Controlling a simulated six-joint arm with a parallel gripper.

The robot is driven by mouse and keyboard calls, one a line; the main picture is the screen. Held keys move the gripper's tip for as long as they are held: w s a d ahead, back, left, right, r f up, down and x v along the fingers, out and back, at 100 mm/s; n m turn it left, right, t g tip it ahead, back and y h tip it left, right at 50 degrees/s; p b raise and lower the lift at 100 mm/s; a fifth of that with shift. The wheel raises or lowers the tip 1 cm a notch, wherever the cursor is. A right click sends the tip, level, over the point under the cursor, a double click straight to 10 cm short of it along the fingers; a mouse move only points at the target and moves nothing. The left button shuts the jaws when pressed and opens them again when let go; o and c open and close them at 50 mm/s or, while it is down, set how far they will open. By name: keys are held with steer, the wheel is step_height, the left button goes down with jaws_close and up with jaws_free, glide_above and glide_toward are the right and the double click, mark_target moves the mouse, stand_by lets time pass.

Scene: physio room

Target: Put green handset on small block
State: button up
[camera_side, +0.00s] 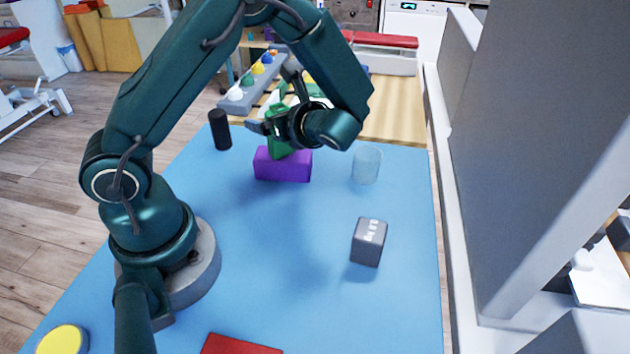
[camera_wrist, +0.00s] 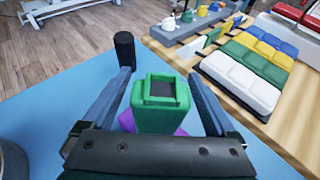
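The green handset (camera_side: 278,135) is upright at the top of a purple block (camera_side: 283,168); whether it rests on the block or hangs just above it I cannot tell. In the wrist view the handset (camera_wrist: 160,105) has a dark panel on its top, and purple (camera_wrist: 181,132) shows below it. My gripper (camera_side: 272,103) has its fingers on either side of the handset. In the wrist view my gripper (camera_wrist: 160,75) looks open, with gaps between fingers and handset. A small dark grey cube (camera_side: 368,243) with pale markings sits on the blue mat to the front right.
A black cylinder (camera_side: 220,130) stands left of the purple block. A clear cup (camera_side: 366,164) stands right. A yellow disc (camera_side: 62,340) and a red flat piece (camera_side: 240,345) lie at the front of the blue mat (camera_side: 310,285). A wooden bench (camera_side: 397,120) is behind.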

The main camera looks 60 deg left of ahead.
steer(key=shift+r, duration=0.15)
steer(key=shift+d+r, duration=0.15)
steer(key=shift+d, duration=0.15)
steer(key=v, duration=1.1)
steer(key=s+d+r+n+t+h, duration=0.1)
steer(key=s+d+n+t+h, duration=0.1)
steer(key=n+h, duration=0.4)
steer(key=s+d+r+n+t+h, duration=0.1)
steer(key=s+d+n+t+h, duration=0.2)
steer(key=s+n+h, duration=0.4)
steer(key=d+n, duration=0.1)
steer(key=n, duration=0.4)
steer(key=shift+s+d+r+t, duration=0.15)
steer(key=shift+d+t, duration=0.1)
steer(key=shift+t, duration=0.05)
